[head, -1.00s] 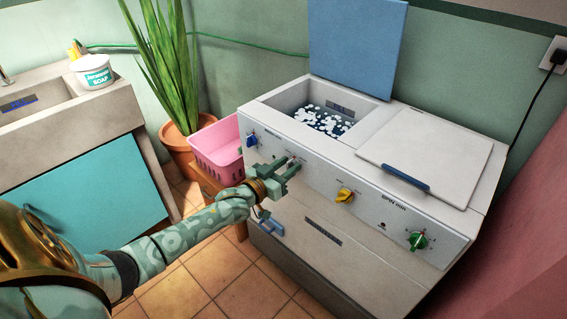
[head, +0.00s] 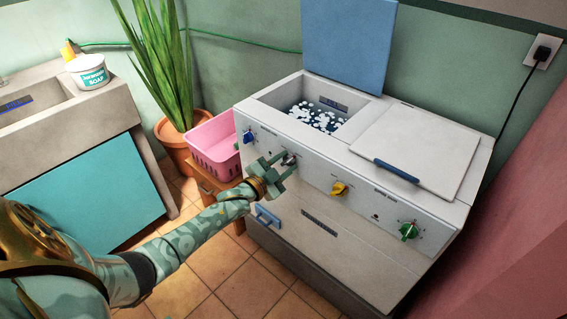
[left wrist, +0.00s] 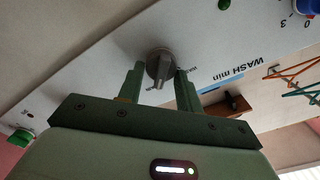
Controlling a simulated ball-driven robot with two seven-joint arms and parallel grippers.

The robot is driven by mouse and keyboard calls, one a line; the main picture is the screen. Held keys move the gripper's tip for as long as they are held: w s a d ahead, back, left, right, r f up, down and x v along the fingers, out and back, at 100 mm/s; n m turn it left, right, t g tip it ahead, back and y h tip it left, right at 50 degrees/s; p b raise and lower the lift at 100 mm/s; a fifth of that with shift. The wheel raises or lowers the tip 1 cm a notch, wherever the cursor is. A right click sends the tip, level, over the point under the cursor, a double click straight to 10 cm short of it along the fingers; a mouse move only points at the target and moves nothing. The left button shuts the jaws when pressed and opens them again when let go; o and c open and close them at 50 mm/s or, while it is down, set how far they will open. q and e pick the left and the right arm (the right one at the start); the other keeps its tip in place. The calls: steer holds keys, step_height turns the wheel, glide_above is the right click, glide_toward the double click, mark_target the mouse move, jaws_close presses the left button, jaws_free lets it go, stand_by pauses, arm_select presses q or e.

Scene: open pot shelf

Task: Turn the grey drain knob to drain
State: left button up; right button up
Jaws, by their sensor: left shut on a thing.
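The grey drain knob (head: 290,159) sits on the sloping front panel of the white twin-tub washer (head: 318,232), between a blue and a yellow knob. In the left wrist view the grey knob (left wrist: 159,65) shows between my two green fingers. My left gripper (head: 281,165) is shut on it; the gripper also shows in the left wrist view (left wrist: 160,83). The fingers hide part of the knob in the head view. I cannot read which mark the knob points to. My right gripper is in neither view.
The blue knob (head: 248,136), yellow knob (head: 339,188) and green knob (head: 409,231) share the panel. The wash tub (head: 275,97) is open with foamy water, its blue lid (head: 345,45) raised. A pink basket (head: 214,150) stands left of the washer on a wooden stool.

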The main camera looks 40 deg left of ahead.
arm_select(q)
steer(key=shift+f+m, duration=0.1)
steer(key=shift+m, duration=0.4)
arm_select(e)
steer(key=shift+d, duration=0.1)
arm_select(q)
steer(key=o, duration=1)
steer(key=s+a+p, duration=0.1)
steer(key=s+p, duration=0.4)
steer(key=s, duration=1.1)
steer(key=shift+s, duration=0.15)
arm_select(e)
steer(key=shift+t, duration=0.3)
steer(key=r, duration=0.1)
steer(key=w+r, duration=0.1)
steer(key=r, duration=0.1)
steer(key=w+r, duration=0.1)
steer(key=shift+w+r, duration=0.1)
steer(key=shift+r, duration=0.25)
arm_select(q)
steer(key=shift+a, duration=0.1)
